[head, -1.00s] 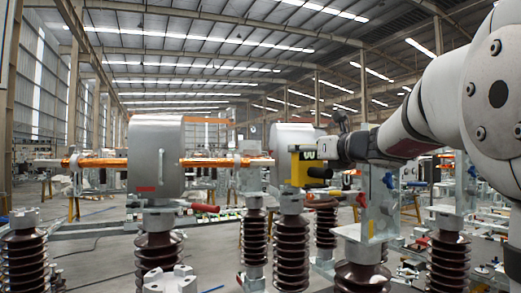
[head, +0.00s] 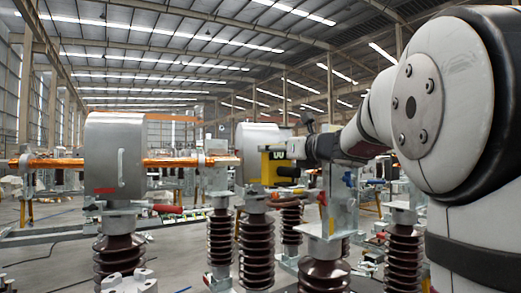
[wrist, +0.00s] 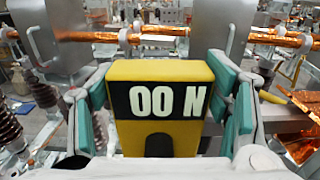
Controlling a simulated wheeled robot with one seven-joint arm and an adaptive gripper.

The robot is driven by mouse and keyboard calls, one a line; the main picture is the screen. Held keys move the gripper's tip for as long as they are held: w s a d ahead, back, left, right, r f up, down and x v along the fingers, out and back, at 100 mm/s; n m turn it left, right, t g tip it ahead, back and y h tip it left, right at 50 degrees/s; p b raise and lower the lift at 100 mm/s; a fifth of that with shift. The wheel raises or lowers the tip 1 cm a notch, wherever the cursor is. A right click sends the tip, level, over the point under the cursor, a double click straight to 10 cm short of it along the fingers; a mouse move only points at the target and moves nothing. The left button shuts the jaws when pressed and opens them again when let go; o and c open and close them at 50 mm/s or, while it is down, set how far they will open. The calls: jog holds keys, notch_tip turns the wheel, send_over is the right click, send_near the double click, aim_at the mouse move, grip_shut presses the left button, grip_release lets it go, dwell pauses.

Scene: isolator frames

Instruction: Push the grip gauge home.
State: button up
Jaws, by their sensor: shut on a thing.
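The grip gauge (wrist: 160,104) is a yellow block with a black display reading "00 N", upright in the wrist view. My gripper (wrist: 162,92) has its teal-padded fingers at the gauge's left and right sides and is shut on it. In the head view the yellow gauge (head: 273,167) shows at the end of my arm, in front of or beside a grey rounded housing (head: 250,143). A copper-coloured bar (wrist: 97,37) crosses beyond the gauge in the wrist view. The gauge's far side is hidden, so I cannot tell whether it touches anything.
A large grey housing (head: 115,150) sits around another stretch of copper bar (head: 50,163) on the left. Several brown ribbed insulators (head: 255,240) stand below, with a metal post (head: 334,205) under my arm. The hall's open floor (head: 45,258) shows at lower left.

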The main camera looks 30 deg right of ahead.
jog(key=shift+d+r, duration=0.1)
jog(key=shift+d, duration=0.65)
jog(key=shift+d+r+p, duration=0.1)
jog(key=shift+d+p, duration=0.55)
jog(key=shift+d, duration=2.2)
jog(key=shift+w+a, duration=0.1)
jog(key=shift+a, duration=0.05)
jog(key=a+b, duration=0.1)
jog(key=a, duration=0.9)
jog(key=shift+a, duration=0.25)
dwell(1.5)
jog(key=shift+s, duration=0.2)
dwell(1.3)
